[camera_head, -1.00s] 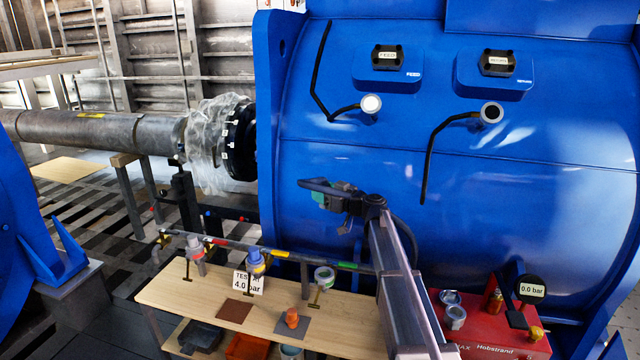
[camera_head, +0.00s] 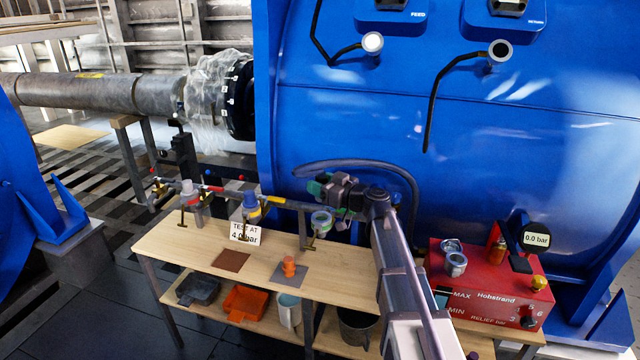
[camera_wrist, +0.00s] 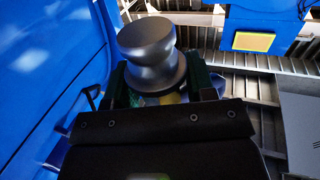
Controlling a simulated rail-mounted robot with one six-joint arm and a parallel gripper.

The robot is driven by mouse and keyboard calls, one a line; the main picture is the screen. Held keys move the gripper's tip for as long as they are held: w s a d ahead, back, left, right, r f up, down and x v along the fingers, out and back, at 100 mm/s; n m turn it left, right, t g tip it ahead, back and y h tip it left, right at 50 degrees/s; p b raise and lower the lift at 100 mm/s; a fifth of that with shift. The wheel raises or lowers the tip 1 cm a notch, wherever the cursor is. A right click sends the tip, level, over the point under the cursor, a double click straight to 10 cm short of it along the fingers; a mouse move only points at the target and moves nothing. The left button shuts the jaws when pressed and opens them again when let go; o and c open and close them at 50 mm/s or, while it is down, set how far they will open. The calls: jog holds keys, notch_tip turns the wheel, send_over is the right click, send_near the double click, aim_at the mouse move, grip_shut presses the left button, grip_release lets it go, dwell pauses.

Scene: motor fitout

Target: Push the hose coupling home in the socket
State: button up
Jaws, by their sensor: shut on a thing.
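My gripper (camera_head: 318,187) is over the back edge of the bench, in front of the blue motor housing. In the wrist view its green fingers (camera_wrist: 157,85) are shut on a grey, waisted metal piece, which looks like the hose coupling (camera_wrist: 150,45). In the head view the held piece is mostly hidden. A dark hose (camera_head: 355,164) arches behind my gripper. Two round sockets stand out from the housing above: a pale-faced one (camera_head: 372,42) at left and a dark-faced one (camera_head: 501,50) at right. Both are apart from my gripper.
A "TEST AT 4.0 bar" card (camera_head: 246,233) and an orange piece (camera_head: 289,265) are on the bench. A red pump box (camera_head: 480,285), with its gauge at 0.0 bar, stands right.

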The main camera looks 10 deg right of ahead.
aim_at(320, 200)
jog(key=shift+f+b, duration=2.05)
jog(key=shift+f, duration=0.35)
jog(key=shift+f+b, duration=0.4)
jog(key=shift+f+b, duration=1.55)
jog(key=o, duration=1)
jog(key=shift+s, duration=0.1)
jog(key=v, duration=1)
jog(key=shift+s+d, duration=0.25)
jog(key=shift+d, duration=0.05)
